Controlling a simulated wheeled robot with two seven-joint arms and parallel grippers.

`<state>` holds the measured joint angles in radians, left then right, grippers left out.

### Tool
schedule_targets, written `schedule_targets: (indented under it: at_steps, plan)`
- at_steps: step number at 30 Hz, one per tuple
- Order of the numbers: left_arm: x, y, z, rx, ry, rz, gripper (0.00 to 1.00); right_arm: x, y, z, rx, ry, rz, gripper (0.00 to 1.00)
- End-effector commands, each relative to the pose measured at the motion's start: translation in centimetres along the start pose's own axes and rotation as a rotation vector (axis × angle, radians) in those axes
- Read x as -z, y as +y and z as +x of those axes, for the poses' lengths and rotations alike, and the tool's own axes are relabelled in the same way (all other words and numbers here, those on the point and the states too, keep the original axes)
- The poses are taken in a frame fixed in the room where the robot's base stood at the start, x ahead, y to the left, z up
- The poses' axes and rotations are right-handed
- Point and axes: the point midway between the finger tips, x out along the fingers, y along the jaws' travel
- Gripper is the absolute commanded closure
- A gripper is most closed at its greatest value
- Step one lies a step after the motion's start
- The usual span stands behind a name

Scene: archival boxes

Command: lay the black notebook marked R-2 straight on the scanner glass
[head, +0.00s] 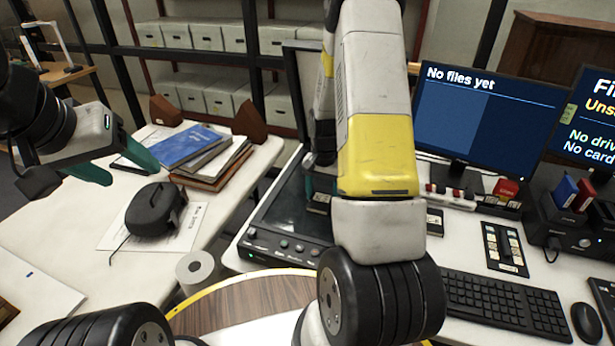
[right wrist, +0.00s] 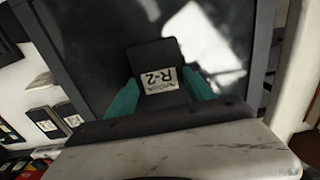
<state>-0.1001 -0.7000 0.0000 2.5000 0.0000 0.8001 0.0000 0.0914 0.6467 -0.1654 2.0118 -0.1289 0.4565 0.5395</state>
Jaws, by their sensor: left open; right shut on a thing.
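The black notebook marked R-2 (right wrist: 152,58) shows in the right wrist view, its white label between the teal fingertips of my right gripper (right wrist: 160,92), which is shut on it. Behind it lies the dark scanner glass (right wrist: 100,62) with bright reflections; I cannot tell whether the notebook touches it. In the head view the scanner (head: 290,246) stands left of my right arm, which hides part of it. My left gripper (head: 115,163) is open and empty over the left table, away from the scanner.
A blue book (head: 185,146) on a stack and a black device (head: 155,210) lie on the left table. Labelled dark items (right wrist: 42,120) sit beside the scanner. A keyboard (head: 500,305), mouse (head: 587,322) and monitor (head: 480,125) stand right.

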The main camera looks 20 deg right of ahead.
Motion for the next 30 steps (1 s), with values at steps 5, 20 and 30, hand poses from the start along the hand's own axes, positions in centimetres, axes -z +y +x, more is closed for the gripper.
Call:
schedule_targets:
  at_steps: [5,20,30]
  plan:
    - [0.0,0.0,0.0,0.000,0.000,0.000,0.37,0.0,0.0,0.2,-0.001,-0.001,0.000,0.17]
    - [0.0,0.0,0.0,0.000,0.000,0.000,0.37,0.1,-0.1,-1.9,0.002,0.004,-0.001,0.17]
    - [0.0,0.0,0.0,0.000,0.000,0.000,0.37,0.1,-0.1,-9.1,0.002,0.004,-0.001,0.17]
